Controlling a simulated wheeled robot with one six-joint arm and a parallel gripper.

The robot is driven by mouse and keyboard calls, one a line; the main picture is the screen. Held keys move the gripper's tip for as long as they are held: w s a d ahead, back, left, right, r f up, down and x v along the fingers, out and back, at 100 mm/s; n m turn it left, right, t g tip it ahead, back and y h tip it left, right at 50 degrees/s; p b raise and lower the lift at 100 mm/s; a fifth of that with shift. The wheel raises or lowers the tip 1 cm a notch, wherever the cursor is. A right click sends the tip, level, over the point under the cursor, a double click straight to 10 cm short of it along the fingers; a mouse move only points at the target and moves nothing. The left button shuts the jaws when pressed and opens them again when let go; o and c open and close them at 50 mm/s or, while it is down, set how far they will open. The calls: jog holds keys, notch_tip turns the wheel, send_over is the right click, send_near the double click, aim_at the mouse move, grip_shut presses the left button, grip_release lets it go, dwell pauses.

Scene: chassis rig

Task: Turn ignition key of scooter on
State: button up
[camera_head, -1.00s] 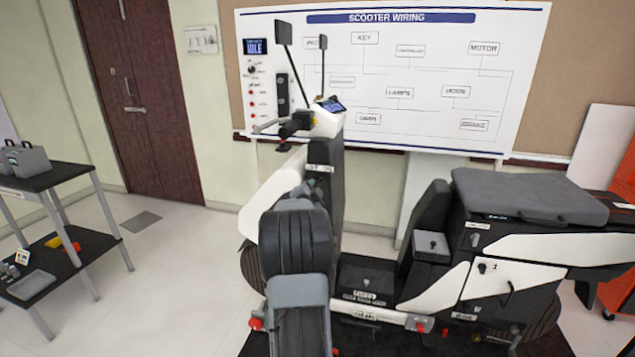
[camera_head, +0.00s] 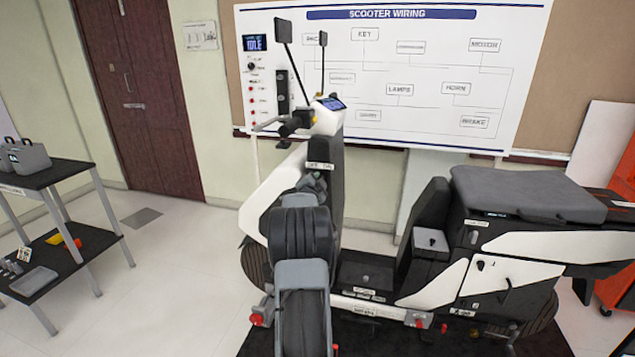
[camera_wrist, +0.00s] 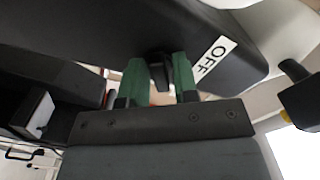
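The scooter (camera_head: 530,245) stands side-on, with a dark panel carrying a white label (camera_head: 320,166) below its handlebar. In the wrist view a small black key (camera_wrist: 159,70) sticks out of the dark panel's underside, beside a white label (camera_wrist: 214,60) reading OFF. My gripper (camera_wrist: 160,78) has its green fingers on either side of the key, one left and one right. Hardly any gap shows, but whether they press on the key cannot be told. In the head view my gripper (camera_head: 314,183) is at the panel, its fingertips and the key too small to make out.
The handlebar (camera_head: 297,122) and mirrors (camera_head: 283,31) rise above the panel. The seat box (camera_head: 520,195) is at right. A wiring board (camera_head: 420,100) hangs on the wall behind; its small display seems to read IDLE. A black-topped table (camera_head: 50,176) stands left, with clear floor between.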

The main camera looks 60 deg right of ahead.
jog(key=c, duration=0.3)
jog(key=shift+r+m+b, duration=0.1)
jog(key=shift+m+b, duration=0.5)
jog(key=shift+b, duration=0.5)
jog(key=shift+c, duration=0.2)
jog(key=o, duration=0.7)
jog(key=shift+a, duration=0.1)
jog(key=b+v, duration=0.2)
jog(key=v, duration=1.1)
jog(key=shift+s+a, duration=0.1)
jog(key=shift+a, duration=0.2)
